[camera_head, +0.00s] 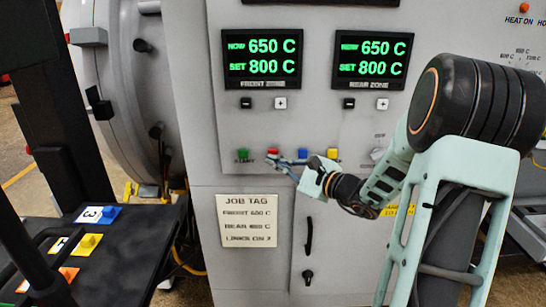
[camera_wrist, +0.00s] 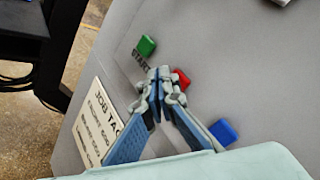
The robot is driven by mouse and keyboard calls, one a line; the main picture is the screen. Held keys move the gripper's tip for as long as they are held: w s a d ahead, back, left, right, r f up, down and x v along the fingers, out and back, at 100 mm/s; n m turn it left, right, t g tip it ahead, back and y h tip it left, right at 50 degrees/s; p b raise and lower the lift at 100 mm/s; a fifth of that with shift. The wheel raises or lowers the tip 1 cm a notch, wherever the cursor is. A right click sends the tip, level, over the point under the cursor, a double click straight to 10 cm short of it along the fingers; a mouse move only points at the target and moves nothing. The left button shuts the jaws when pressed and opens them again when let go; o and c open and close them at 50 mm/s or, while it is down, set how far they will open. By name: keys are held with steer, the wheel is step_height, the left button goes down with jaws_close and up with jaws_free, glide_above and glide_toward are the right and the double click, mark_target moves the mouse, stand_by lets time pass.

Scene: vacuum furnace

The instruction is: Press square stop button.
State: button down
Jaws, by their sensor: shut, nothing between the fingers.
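The red square button (camera_head: 272,152) sits on the grey furnace panel, between the green START button (camera_head: 243,155) and the blue button (camera_head: 302,153). Any label under the red button is hidden by my gripper. My gripper (camera_head: 271,161) is shut and empty, with its tips at the lower edge of the red button. In the wrist view the closed fingertips (camera_wrist: 160,73) are just left of the red button (camera_wrist: 181,79), between it and the green button (camera_wrist: 146,46). I cannot tell whether the tips touch the red button.
A yellow button (camera_head: 333,154) and a knob (camera_head: 377,154) sit farther right in the row. Two green displays (camera_head: 262,59) are above. A job tag (camera_head: 247,220) is below. A black table (camera_head: 128,240) with coloured blocks stands at left.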

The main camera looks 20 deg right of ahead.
steer(key=shift+s, duration=0.1)
steer(key=s, duration=0.1)
steer(key=s+a, duration=0.1)
steer(key=s, duration=0.1)
steer(key=s+b, duration=0.1)
steer(key=shift+s+a, duration=0.3)
steer(key=shift+a, duration=0.1)
stand_by(0.8)
